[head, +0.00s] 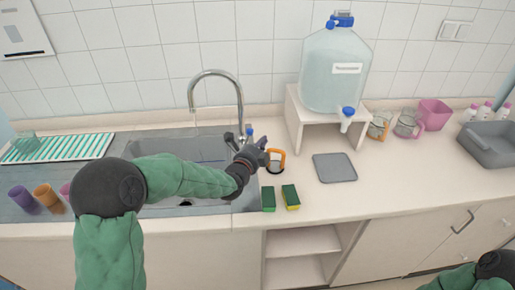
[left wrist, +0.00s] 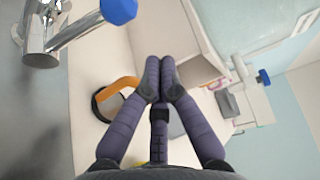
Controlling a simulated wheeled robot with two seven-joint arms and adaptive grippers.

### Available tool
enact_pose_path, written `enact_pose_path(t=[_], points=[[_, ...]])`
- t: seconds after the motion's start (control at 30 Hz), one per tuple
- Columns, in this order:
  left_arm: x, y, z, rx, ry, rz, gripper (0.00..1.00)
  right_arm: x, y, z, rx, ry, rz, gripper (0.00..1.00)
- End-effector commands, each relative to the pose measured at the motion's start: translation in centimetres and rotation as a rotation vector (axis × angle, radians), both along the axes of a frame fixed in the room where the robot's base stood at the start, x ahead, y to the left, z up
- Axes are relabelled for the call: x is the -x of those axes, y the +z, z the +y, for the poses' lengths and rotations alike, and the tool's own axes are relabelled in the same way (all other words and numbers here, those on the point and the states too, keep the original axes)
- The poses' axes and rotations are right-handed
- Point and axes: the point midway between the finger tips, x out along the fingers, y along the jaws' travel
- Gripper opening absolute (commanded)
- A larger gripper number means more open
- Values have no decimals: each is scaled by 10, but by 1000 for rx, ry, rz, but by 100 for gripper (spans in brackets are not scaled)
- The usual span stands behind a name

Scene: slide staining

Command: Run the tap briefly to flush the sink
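The chrome tap (head: 240,100) stands at the back right of the grey sink (head: 215,208), its curved spout over the basin. Its blue-tipped lever (head: 249,132) shows beside my left gripper. No water stream is visible. My left gripper (head: 262,150) is just right of the tap, in front of the lever. In the left wrist view my gripper's fingers (left wrist: 160,70) are together with nothing seen between them. There the tap body (left wrist: 42,35) and blue lever tip (left wrist: 118,11) are at upper left, apart from the fingers. My right gripper is out of view.
An orange-handled item (head: 277,154) is close to my left gripper. Two green-yellow sponges (head: 290,197) lie in front, and a grey mat (head: 335,168) lies right. A large water jug (head: 335,75) stands on a white stand (head: 300,115). Cups (head: 47,197) lie left of the sink.

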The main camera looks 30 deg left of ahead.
Motion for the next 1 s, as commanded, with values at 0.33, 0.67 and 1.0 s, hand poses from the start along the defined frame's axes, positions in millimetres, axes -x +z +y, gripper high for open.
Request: enact_pose_path(t=[0.33, 0.67, 1.0], points=[[-50, -7, 2, 1, -1, 0, 0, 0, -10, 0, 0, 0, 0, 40], [-29, 1, 28, 0, 2, 1, 0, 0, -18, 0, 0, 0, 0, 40], [-25, 3, 32, 1, -1, 1, 0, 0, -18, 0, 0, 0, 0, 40]])
